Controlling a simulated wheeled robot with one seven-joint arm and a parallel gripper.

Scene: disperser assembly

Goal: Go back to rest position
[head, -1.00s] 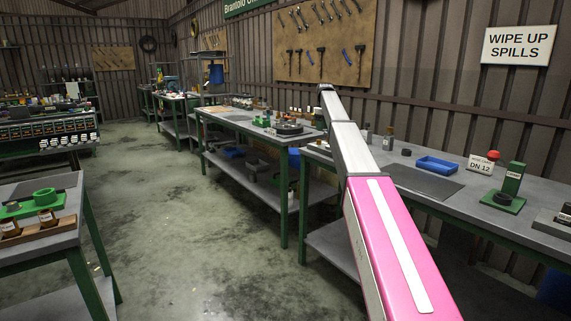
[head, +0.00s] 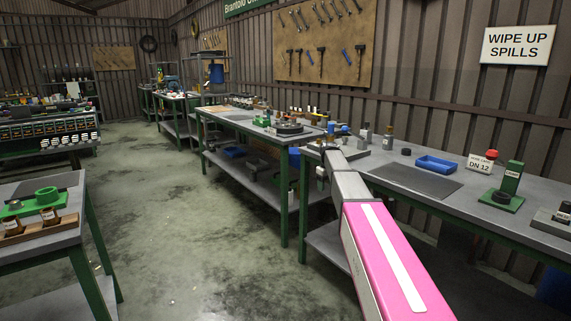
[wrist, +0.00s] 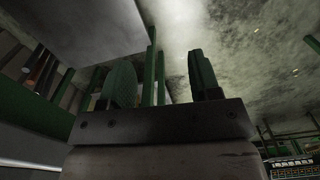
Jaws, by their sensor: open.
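My gripper (wrist: 161,78) shows in the wrist view as two dark green fingers on a dark mount. The fingers are apart and nothing is held between them. Behind them are the grey floor, green posts and a pale flat surface. In the head view my pink and grey arm reaches forward from the lower right, its far end beside the left end of the right workbench (head: 470,205). The gripper itself is mostly hidden or too small to tell there.
The right workbench carries a blue tray (head: 436,164), a "DN 12" sign (head: 480,164), a green stand (head: 512,178) and several bottles. Another workbench (head: 225,123) stands further back. A left table (head: 68,238) holds green parts. The floor (head: 180,225) between is clear.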

